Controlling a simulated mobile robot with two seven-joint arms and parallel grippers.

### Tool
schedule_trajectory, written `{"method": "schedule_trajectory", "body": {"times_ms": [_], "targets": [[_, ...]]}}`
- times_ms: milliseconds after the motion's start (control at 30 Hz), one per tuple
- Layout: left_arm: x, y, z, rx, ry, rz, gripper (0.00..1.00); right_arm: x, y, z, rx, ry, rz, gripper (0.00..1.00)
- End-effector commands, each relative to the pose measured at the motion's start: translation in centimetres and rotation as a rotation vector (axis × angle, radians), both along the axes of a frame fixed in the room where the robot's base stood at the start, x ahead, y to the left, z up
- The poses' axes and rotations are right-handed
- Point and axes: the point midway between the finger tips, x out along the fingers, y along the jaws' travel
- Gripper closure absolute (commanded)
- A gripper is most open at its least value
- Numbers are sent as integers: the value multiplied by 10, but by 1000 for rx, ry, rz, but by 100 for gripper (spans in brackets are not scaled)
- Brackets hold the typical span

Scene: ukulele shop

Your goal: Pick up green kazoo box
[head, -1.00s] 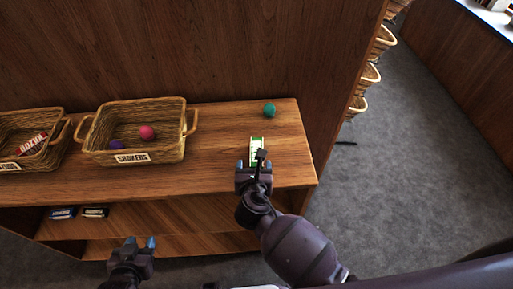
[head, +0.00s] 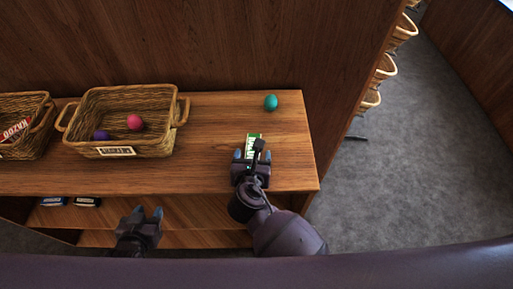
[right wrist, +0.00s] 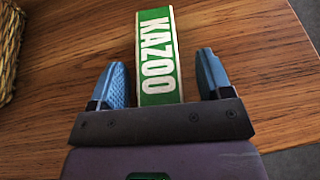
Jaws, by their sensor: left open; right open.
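The green kazoo box (head: 254,138) lies on the wooden shelf top, partly hidden by my right gripper in the head view. In the right wrist view the green and white box (right wrist: 158,50) reads KAZOO and lies lengthwise between the fingers. My right gripper (head: 252,156) is open over the near end of the box; its blue fingertips (right wrist: 162,75) stand on either side with gaps. My left gripper (head: 147,214) is open and empty, in front of the lower shelf at the left.
A wicker basket (head: 83,106) holding a pink egg (head: 135,122) and a purple egg (head: 101,135) stands left. Another basket (head: 41,129) holds a red kazoo box (head: 15,129). A teal egg (head: 270,102) lies behind the green box. The wooden top (head: 212,150) is clear between them.

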Motion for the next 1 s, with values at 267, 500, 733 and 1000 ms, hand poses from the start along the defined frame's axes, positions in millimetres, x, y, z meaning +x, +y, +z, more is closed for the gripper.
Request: {"method": "schedule_trajectory", "body": {"times_ms": [267, 500, 733, 1000], "targets": [[-1, 1, 2, 3, -2, -1, 57, 0, 0, 1, 0, 0, 0, 44], [-9, 3, -3, 4, 14, 3, 57, 0, 0, 1, 0, 0, 0, 80], [-9, 3, -4, 4, 17, 3, 57, 0, 0, 2, 0, -1, 0, 80], [-5, 2, 6, 3, 7, 1, 57, 1, 0, 31, 3, -4, 0, 81]]}}
